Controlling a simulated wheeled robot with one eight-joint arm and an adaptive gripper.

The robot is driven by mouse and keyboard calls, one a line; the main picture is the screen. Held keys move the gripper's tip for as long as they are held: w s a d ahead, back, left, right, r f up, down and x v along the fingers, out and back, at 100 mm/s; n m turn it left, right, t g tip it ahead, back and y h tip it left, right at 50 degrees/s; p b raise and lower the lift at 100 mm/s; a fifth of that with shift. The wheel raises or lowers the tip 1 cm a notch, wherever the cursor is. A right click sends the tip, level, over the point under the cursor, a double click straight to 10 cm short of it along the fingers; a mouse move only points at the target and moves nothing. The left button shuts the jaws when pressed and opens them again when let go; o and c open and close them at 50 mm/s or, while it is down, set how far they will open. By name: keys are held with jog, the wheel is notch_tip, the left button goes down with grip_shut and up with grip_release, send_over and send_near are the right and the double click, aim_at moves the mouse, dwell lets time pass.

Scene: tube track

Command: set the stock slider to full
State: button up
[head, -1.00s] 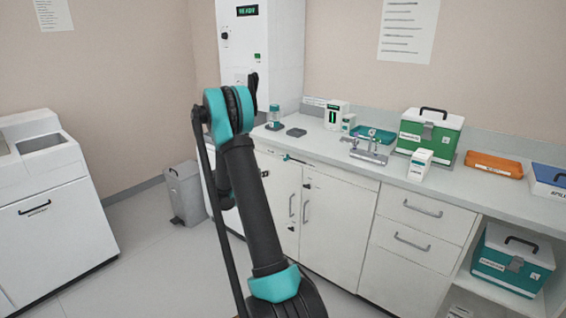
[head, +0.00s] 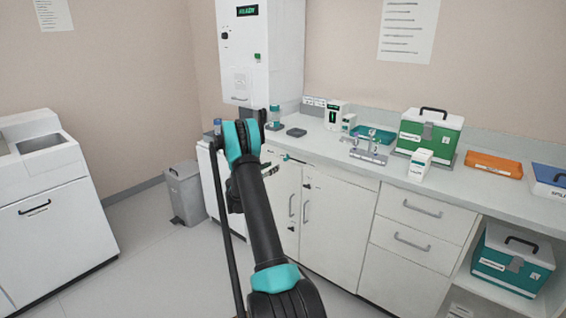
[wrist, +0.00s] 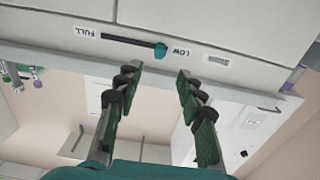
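The stock slider shows in the wrist view as a teal knob (wrist: 160,50) at one end of a dark slot (wrist: 128,41). The knob sits beside the LOW label (wrist: 181,52); the FULL label (wrist: 87,34) is at the slot's other end, on the left. The labels appear upside down. My gripper (wrist: 156,78) is open and empty. Its two fingers point toward the slider panel, one on each side of the knob in the picture, apart from it. In the head view a small teal spot (head: 286,157) shows on the counter's front edge; my arm mostly hides the gripper.
The white counter (head: 330,151) holds a microscope-like metal fixture (head: 368,150), a green case (head: 430,133) and an orange tray (head: 493,164). A white wall unit (head: 262,60) stands behind my arm. A grey bin (head: 185,190) is at left, with open floor before it.

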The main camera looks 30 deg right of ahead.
jog(key=x, duration=0.9)
jog(key=shift+d, duration=0.2)
jog(key=shift+w, duration=0.1)
grip_shut()
